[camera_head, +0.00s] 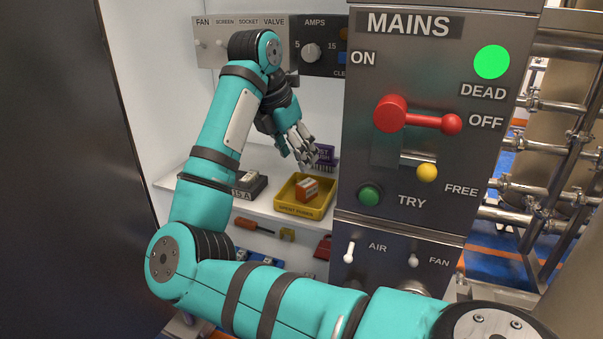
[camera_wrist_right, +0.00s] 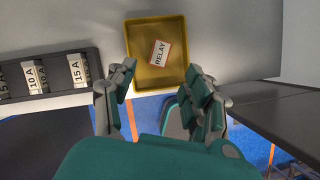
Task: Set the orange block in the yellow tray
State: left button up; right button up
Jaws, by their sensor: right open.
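The orange block (camera_head: 307,190) lies inside the yellow tray (camera_head: 313,212) on the white shelf. In the right wrist view the block (camera_wrist_right: 160,52) shows a white face reading RELAY and lies slightly turned on the tray floor, clear of the walls of the tray (camera_wrist_right: 139,76). My right gripper (camera_head: 307,160) is above the tray with its fingers pointing down. In the right wrist view the gripper (camera_wrist_right: 160,80) has its fingers spread apart with nothing between them, and the block lies beyond them, apart. My left gripper is out of view.
A dark fuse holder (camera_head: 249,185) with labelled fuses stands left of the tray. The MAINS panel (camera_head: 420,150) with a red lever (camera_head: 420,117) rises close on the right. A screwdriver (camera_head: 254,226) hangs below the shelf. A purple item (camera_head: 325,156) stands behind the tray.

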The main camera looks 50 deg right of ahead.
jog(key=shift+v, duration=1.2)
